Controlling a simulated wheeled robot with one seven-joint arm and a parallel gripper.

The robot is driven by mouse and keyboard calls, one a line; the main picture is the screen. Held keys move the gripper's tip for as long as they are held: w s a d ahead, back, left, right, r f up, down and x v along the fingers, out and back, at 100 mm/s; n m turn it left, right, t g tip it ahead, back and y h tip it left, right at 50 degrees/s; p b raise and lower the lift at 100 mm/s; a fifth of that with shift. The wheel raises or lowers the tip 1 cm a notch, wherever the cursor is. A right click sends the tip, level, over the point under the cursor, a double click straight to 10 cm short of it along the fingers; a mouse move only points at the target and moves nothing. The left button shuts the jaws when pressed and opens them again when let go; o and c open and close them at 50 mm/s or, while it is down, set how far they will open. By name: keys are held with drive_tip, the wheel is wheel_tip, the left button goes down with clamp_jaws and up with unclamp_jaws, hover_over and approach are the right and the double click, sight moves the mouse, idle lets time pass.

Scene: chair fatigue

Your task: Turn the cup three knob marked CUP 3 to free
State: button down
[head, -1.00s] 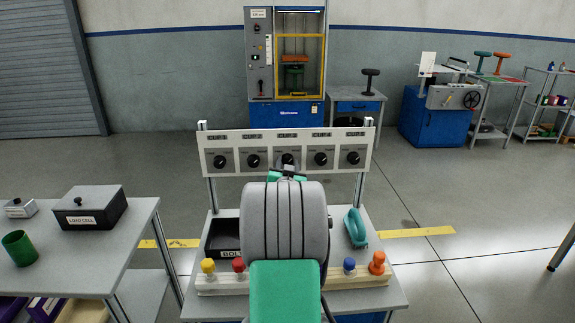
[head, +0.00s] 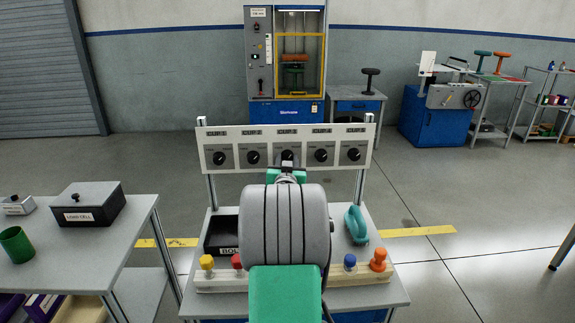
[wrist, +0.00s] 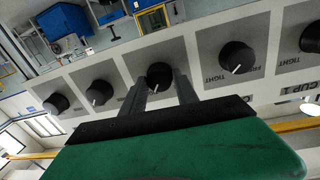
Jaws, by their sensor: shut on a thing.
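The middle black knob (wrist: 159,76) on the white panel is the third from the CUP 1 end in the wrist view. Its own label is hidden there. My gripper (wrist: 160,83) is shut on it, one finger on each side. The knob's white pointer line shows between the fingers, slanting toward the lower left like the neighbours' lines. In the head view my gripper (head: 287,167) is at the middle of the panel, and my arm partly covers the middle knob (head: 287,154).
Black knobs (head: 253,157) and (head: 320,155) flank the middle one closely on the panel (head: 212,177). Below, the bench holds a black bin (head: 220,236), a teal-handled thing (head: 356,225) and several coloured pegs (head: 378,260). A side table (head: 80,255) stands at left.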

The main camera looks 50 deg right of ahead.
drive_tip(key=shift+f+n+t+b, duration=0.15)
drive_tip(key=shift+n+t+b, duration=0.3)
drive_tip(key=shift+n+b, duration=3.85)
drive_tip(key=shift+f+n+t+b, duration=0.1)
drive_tip(key=shift+n+t+b, duration=0.35)
drive_tip(key=shift+n+b, duration=3.85)
drive_tip(key=shift+r+n+y, duration=0.1)
drive_tip(key=shift+n+y, duration=0.2)
drive_tip(key=c, duration=0.9)
unclamp_jaws()
drive_tip(key=shift+p+v, duration=0.5)
drive_tip(key=shift+v, duration=3.4)
